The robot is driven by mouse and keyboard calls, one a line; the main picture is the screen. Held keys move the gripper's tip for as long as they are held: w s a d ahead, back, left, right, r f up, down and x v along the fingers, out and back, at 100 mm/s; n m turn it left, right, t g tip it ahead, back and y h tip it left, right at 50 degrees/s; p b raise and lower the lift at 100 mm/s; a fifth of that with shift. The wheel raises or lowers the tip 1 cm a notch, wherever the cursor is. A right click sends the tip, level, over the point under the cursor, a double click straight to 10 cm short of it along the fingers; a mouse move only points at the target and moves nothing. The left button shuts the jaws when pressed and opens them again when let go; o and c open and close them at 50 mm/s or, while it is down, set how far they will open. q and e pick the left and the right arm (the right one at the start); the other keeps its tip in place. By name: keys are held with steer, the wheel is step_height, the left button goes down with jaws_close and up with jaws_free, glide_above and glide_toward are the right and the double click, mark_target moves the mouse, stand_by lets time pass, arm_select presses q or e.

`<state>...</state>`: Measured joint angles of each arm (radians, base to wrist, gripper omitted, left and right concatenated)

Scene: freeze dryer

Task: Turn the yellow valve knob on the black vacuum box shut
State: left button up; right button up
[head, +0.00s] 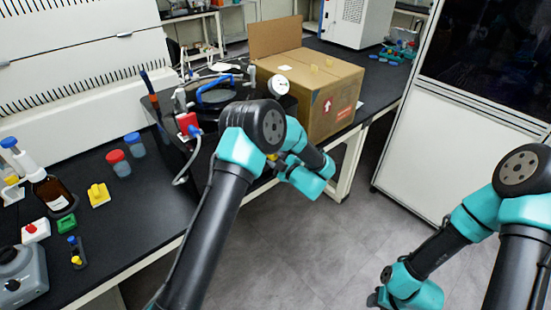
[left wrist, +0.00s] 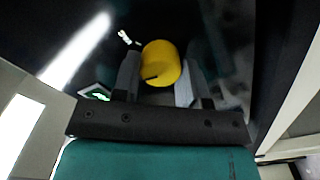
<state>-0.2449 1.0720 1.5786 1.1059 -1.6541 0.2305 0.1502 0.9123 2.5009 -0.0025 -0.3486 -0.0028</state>
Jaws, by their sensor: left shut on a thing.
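In the left wrist view, the yellow valve knob (left wrist: 160,60) sits between the two grey fingers of my left gripper (left wrist: 163,76), which is shut on it. The glossy black face of the vacuum box (left wrist: 105,55) shows around the knob. In the head view the black vacuum box (head: 163,112) stands on the bench, partly behind my left arm. That arm hides most of the left gripper and knob there; only a small yellow patch (head: 272,157) shows beside the wrist. My right arm hangs low at the right, away from the box; its finger opening is not discernible.
A cardboard box (head: 325,90) stands right behind the vacuum box. A red-and-white fitting (head: 188,124) with a hose is at the box's left. A brown bottle (head: 52,192), capped jars (head: 118,162) and small coloured parts lie on the left bench. Open floor lies between my arms.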

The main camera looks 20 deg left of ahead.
arm_select(q)
steer(key=shift+n, duration=0.5)
steer(key=o, duration=0.9)
steer(key=shift+d, duration=0.1)
steer(key=v, duration=1.7)
steer(key=shift+s+d, duration=0.1)
steer(key=shift+s, duration=0.1)
